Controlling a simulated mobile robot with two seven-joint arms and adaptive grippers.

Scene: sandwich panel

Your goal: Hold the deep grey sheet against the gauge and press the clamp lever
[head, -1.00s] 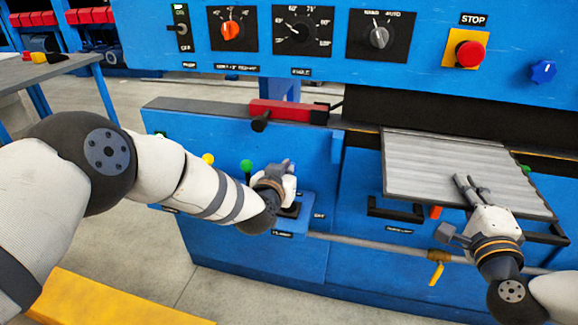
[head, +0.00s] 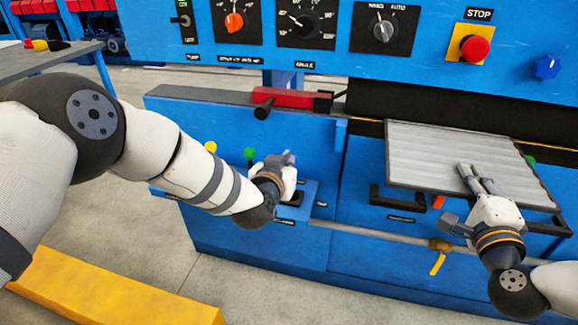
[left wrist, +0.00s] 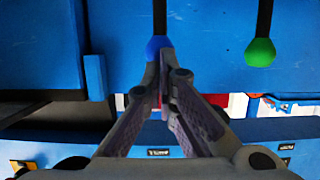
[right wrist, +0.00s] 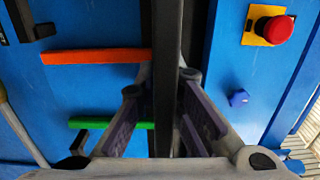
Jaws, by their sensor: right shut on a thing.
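The grey sheet (head: 440,150) lies tilted on the machine's right side in the head view. My right gripper (head: 476,178) is shut on its near edge. In the right wrist view the sheet (right wrist: 166,60) is a dark edge-on strip between the fingers (right wrist: 163,85). My left gripper (head: 290,160) is at the blue front panel. In the left wrist view its fingertips (left wrist: 160,68) are close together at a blue-knobbed lever (left wrist: 157,47); contact is unclear. A green-knobbed lever (left wrist: 260,50) stands beside it. I cannot tell for certain which part is the gauge.
An orange bar (right wrist: 95,56) and a green bar (right wrist: 105,123) stick out near the sheet. A red stop button (head: 475,48) and dials sit above. A red block (head: 290,97) lies on the ledge. A pipe with a yellow valve handle (head: 438,262) runs below. A yellow floor barrier (head: 110,290) is lower left.

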